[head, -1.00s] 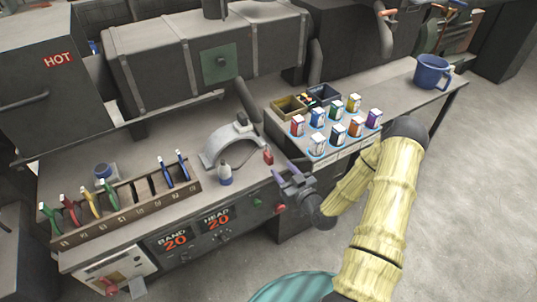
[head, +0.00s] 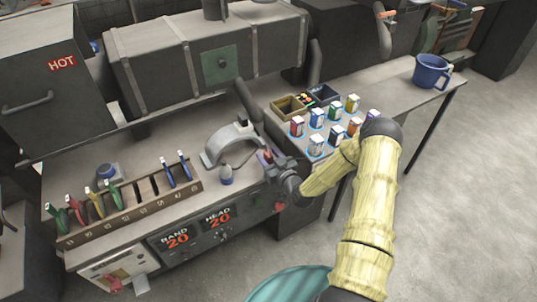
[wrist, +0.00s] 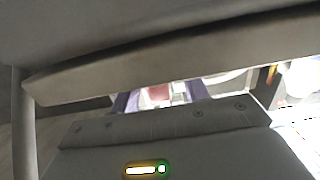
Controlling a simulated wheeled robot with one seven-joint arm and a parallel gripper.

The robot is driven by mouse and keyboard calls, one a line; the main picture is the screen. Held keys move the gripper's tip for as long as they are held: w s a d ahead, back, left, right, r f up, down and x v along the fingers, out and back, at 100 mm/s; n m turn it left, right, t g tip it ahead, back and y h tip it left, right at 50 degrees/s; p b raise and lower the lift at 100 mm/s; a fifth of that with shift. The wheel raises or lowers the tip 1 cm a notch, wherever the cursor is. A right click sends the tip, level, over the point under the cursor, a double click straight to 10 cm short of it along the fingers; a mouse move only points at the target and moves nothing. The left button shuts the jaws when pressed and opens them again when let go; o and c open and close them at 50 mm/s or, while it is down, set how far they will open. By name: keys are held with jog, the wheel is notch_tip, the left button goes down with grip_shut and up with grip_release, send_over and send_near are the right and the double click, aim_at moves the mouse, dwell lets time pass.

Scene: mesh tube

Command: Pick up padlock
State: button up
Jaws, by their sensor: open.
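The padlock looks to be the small red thing (head: 267,154) on the bench, just right of the grey arched tool. My gripper covers most of it in the head view. In the wrist view a red patch (wrist: 157,92), likely the same padlock, shows between the purple fingers. My gripper (head: 270,163) is open, with its fingers at or around the red thing. I cannot tell whether they touch it. The wrist view is mostly blocked by grey surfaces close to the camera.
A grey arched tool (head: 226,140) and a small bottle (head: 226,175) stand left of my gripper. Several coloured boxes (head: 316,146) stand to the right, near open bins (head: 289,106). A tool rack (head: 128,207) is at left, a blue mug (head: 432,72) far right.

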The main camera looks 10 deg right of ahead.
jog(key=shift+x, duration=1.15)
grip_shut()
